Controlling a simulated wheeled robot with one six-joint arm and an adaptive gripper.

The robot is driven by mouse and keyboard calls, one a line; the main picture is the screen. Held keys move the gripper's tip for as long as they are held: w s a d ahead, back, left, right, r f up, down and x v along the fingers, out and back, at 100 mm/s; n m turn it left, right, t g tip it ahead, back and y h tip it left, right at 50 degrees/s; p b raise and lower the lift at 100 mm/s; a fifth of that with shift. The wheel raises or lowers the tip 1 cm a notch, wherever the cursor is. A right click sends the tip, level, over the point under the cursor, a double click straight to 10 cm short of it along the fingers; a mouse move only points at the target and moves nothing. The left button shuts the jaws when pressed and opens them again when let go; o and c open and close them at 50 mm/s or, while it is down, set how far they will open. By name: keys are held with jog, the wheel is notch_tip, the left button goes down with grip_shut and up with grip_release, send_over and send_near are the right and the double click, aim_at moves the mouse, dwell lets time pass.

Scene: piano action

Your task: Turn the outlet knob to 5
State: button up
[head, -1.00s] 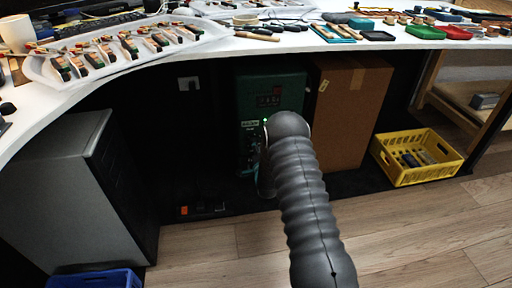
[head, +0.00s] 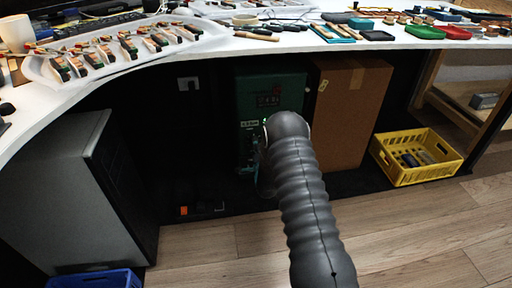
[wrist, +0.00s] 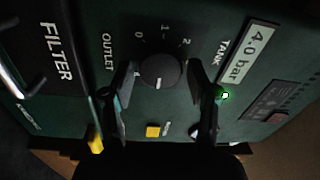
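The outlet knob (wrist: 160,70) is a round black dial on a dark green panel, beside the word OUTLET. The figures 0, 1 and 2 show around its upper side; the rest of the scale is hidden or too dark to read. A pale mark on the knob sits at its lower side in the wrist view. My gripper (wrist: 159,72) is open, one finger on each side of the knob, with a gap showing on both sides. In the head view the green unit (head: 270,88) stands under the desk, and my arm hides its lower front.
A tank label (wrist: 248,52) reads 4.0 bar. A cardboard box (head: 350,110) stands right beside the unit. A yellow crate (head: 418,178) is farther right.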

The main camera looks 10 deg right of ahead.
jog(key=shift+a, duration=0.15)
jog(key=shift+s, duration=0.1)
jog(key=s, duration=1.2)
jog(key=shift+f, duration=0.3)
